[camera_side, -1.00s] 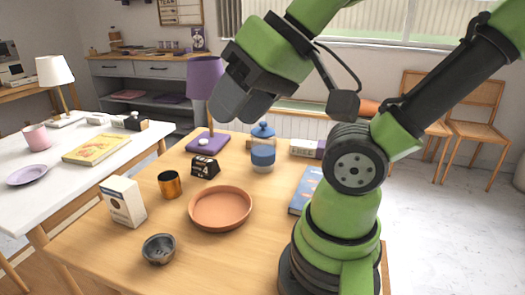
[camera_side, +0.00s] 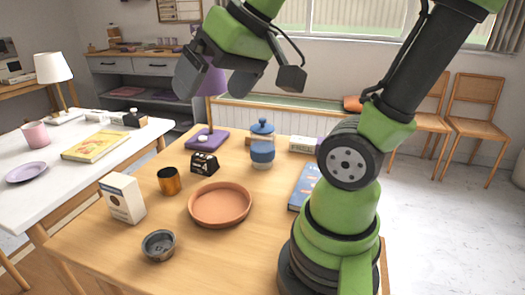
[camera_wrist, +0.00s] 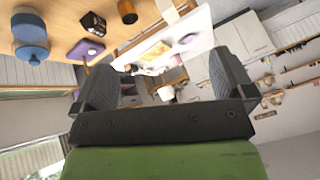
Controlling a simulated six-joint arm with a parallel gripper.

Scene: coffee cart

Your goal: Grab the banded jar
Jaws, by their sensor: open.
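The banded jar (camera_side: 262,154) stands upright on the wooden table, towards its far side. It has a blue lid with a knob, a pale section and a wide blue band. In the wrist view the jar (camera_wrist: 30,30) is at the upper left, outside the space between my fingers. My gripper (camera_side: 217,84) is in the air, well above the table and to the left of the jar in the side view. The wrist view shows my gripper (camera_wrist: 165,78) with its two fingers wide apart and nothing between them.
A terracotta dish (camera_side: 220,206), copper cup (camera_side: 169,181), white carton (camera_side: 123,199) and grey bowl (camera_side: 159,246) are nearer. A blue book (camera_side: 303,187) lies to the right.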

